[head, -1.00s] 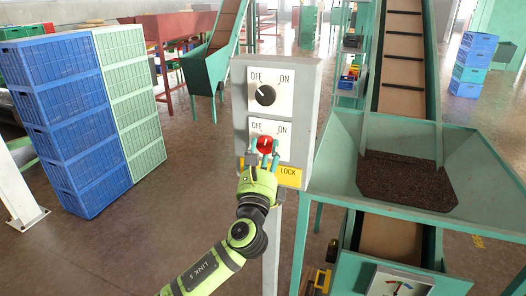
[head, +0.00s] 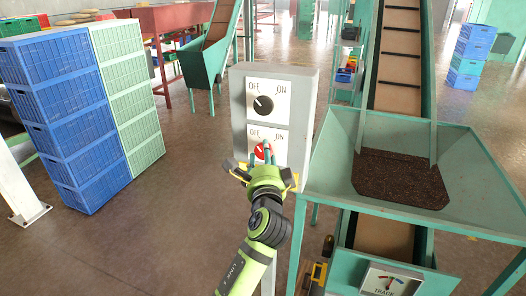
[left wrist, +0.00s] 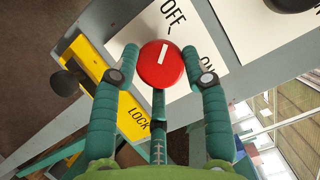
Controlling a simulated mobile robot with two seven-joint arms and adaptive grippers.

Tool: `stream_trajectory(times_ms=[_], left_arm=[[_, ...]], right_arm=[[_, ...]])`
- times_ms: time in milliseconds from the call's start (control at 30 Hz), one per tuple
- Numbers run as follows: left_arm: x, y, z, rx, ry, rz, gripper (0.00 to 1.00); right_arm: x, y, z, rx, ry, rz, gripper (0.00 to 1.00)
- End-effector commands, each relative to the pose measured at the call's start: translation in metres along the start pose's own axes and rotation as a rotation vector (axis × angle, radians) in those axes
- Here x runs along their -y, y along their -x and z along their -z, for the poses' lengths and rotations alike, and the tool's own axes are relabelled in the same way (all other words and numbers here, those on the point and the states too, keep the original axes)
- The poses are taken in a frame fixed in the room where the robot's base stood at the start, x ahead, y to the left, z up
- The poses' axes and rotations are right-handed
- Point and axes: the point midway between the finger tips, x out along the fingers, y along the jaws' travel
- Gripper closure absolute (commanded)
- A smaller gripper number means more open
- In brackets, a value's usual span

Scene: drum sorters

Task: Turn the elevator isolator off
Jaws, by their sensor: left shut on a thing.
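The grey control box (head: 309,95) on a post carries two rotary switches. The lower one has a red knob (head: 260,152) between OFF and ON labels; it also shows in the left wrist view (left wrist: 160,70). In the left wrist view, its white mark points toward OFF. My left gripper (head: 267,150) comes from below. Its fingers (left wrist: 160,52) are shut around the red knob, one on each side, with a third finger below it. The upper switch has a black knob (head: 263,106), its mark toward the upper left, near OFF. My right gripper is not in view.
A yellow LOCK plate (left wrist: 125,108) is beside the red knob, partly hidden by a finger. A green hopper (head: 470,160) with dark material and a conveyor (head: 402,60) stand close to the right. Blue crates (head: 70,120) and pale green crates (head: 130,95) are stacked at left.

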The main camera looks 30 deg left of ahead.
Motion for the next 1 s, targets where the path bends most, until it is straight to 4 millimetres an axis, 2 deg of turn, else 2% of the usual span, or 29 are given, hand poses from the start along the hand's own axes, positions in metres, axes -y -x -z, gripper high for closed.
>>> stream_trajectory(times_ms=[33,300,900,933,1000], left_arm=[[0.001,0.000,0.002,-0.005,0.030,-0.018,0.87],[0.001,0.001,0.002,-0.005,0.136,-0.060,0.87],[0.001,0.000,0.002,-0.005,0.173,-0.073,0.87],[0.001,0.000,0.002,-0.005,0.173,-0.072,0.50],[0.001,0.000,0.002,-0.005,0.173,-0.072,0.30]], right_arm=[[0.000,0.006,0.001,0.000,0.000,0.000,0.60],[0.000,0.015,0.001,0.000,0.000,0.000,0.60],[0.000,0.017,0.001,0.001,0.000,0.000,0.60],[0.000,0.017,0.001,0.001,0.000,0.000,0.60],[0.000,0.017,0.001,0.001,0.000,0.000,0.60]])
